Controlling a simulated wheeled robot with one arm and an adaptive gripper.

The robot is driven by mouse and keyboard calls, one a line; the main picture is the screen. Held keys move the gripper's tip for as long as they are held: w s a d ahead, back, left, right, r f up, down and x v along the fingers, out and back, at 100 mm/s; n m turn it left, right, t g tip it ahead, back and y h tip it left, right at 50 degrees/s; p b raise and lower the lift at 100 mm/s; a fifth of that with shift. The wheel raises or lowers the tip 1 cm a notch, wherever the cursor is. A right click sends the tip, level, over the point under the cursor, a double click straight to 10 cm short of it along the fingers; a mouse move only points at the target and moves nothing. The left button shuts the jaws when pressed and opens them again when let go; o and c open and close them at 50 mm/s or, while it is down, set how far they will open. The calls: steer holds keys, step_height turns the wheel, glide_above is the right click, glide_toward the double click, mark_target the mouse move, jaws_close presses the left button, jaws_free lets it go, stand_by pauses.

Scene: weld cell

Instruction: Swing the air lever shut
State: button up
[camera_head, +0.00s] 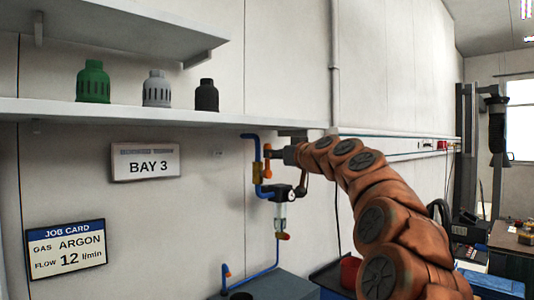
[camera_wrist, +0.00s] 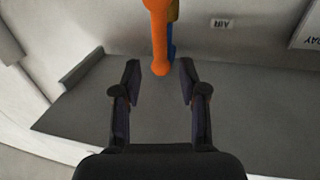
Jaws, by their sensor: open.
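The orange air lever (camera_head: 267,160) stands upright along the blue pipe (camera_head: 250,150) on the wall in the head view. In the wrist view the lever (camera_wrist: 158,35) comes down from the top edge, with its rounded end near the space between my fingertips. A bit of yellow and blue shows behind it. My gripper (camera_wrist: 157,80) is open, its two dark fingers apart, one on each side of the lever's end. I cannot tell whether either finger touches it. In the head view my gripper (camera_head: 276,154) is small, beside the lever on its right.
Below the lever hang a gauge and clear filter bowl (camera_head: 281,212). A shelf (camera_head: 130,112) with green, grey and black caps runs to the left. A BAY 3 sign (camera_head: 146,162) and job card (camera_head: 66,248) are on the wall. An AIR label (camera_wrist: 222,23) shows in the wrist view.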

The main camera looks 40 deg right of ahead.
mark_target(266, 161)
steer(key=shift+w+d+p, duration=0.15)
steer(key=shift+w+p, duration=0.65)
steer(key=shift+w, duration=1.9)
steer(key=shift+c, duration=0.2)
jaws_close()
